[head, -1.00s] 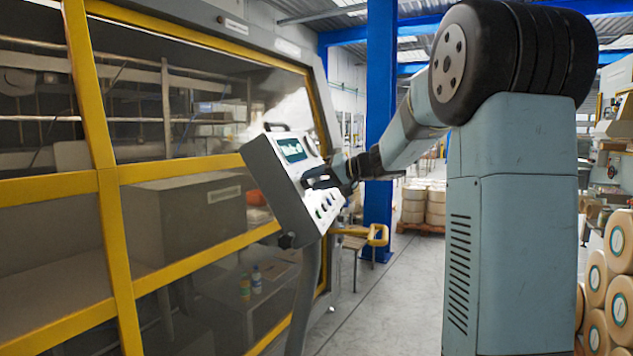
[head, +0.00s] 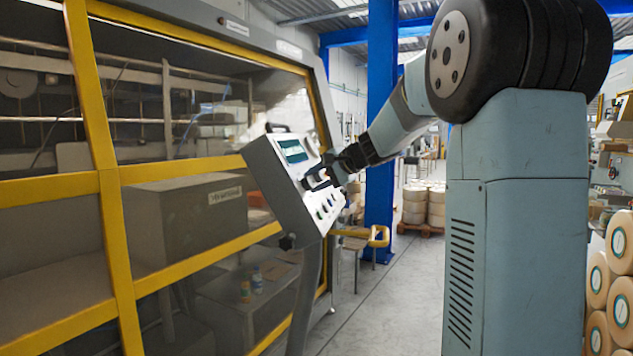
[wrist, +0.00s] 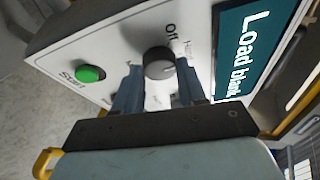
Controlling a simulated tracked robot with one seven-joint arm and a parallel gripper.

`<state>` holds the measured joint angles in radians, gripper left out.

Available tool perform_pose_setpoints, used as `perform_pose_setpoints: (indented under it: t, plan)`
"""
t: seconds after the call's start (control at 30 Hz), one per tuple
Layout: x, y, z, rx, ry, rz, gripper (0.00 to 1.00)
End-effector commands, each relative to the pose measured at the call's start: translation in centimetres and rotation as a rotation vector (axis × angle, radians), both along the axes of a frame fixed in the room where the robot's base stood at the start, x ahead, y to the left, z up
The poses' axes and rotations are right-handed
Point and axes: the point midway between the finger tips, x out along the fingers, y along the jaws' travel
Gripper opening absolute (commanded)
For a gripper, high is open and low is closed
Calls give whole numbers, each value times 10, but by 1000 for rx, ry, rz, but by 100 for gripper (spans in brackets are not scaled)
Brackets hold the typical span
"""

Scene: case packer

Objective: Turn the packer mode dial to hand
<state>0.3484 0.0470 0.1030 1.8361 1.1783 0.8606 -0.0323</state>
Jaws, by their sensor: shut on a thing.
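The packer mode dial (wrist: 158,63) is a dark round knob on the white face of the control panel (head: 283,172). In the wrist view my gripper (wrist: 158,68) has one finger on each side of the dial and is shut on it. The word "Off" is printed above the dial, and a partly hidden label starting with "H" stands to its right. I cannot tell clearly which mark the dial points at. In the head view my gripper (head: 322,176) is at the panel face and covers the dial.
A green Start button (wrist: 90,73) sits left of the dial, and a screen (wrist: 252,48) reading "Load blank" sits right of it. The panel stands before the yellow-framed packer enclosure (head: 110,180). A yellow rail (head: 378,236) and a blue column (head: 379,130) stand behind.

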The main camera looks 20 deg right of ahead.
Motion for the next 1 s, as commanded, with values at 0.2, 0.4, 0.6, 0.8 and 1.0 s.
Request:
perform_pose_setpoints:
  t: [0.2,0.4,0.6,0.8,1.0]
  plan:
    - [0,-1,-2,20,40,-27,10]
    - [0,-1,-2,24,48,-32,10]
    - [0,-1,-3,25,48,-31,10]
    - [0,-1,-2,24,47,-30,55]
    - [0,0,-1,25,46,-29,66]
